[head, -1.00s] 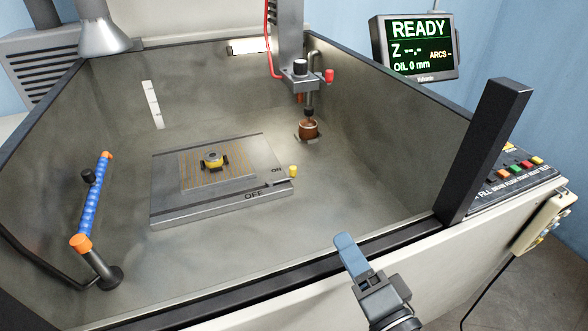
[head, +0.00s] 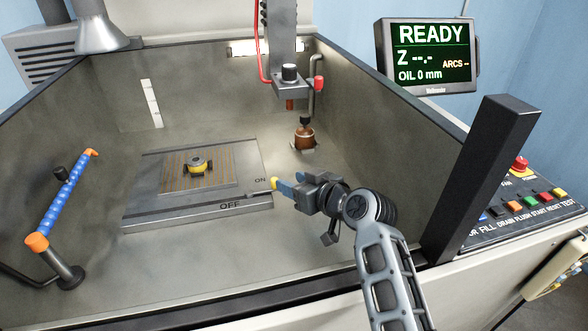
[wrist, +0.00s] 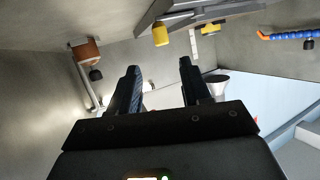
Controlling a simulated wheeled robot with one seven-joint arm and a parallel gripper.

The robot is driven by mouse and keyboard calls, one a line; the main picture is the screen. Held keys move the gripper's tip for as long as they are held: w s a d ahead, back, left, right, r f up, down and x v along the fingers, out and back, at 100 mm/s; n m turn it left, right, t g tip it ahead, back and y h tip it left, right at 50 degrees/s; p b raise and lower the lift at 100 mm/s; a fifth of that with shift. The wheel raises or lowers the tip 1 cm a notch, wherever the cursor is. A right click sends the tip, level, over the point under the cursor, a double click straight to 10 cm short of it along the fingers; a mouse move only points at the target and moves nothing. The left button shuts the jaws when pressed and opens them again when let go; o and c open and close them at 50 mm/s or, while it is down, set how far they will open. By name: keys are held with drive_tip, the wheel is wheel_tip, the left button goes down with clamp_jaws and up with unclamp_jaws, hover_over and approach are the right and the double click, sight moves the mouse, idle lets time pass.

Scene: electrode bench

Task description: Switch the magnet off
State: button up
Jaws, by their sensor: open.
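The magnet is a flat grey block (head: 155,218) on the tank floor, marked ON and OFF near its right corner. Its lever ends in a yellow knob (head: 275,184) that sticks out past the right edge, beside the ON mark.
A blue jointed hose (head: 65,205) is at left. A dark post (head: 485,175) and button panel (head: 525,212) are at right. The front tank floor is clear.

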drive_tip(key=shift+a+f+n+g, duration=0.2)
drive_tip(key=shift+f+n+g, duration=0.3)
drive_tip(key=shift+n, duration=0.2)
drive_tip(key=shift+x, duration=3.8)
drive_tip(key=shift+c, duration=0.3)
clamp_jaws()
drive_tip(key=shift+w, duration=0.1)
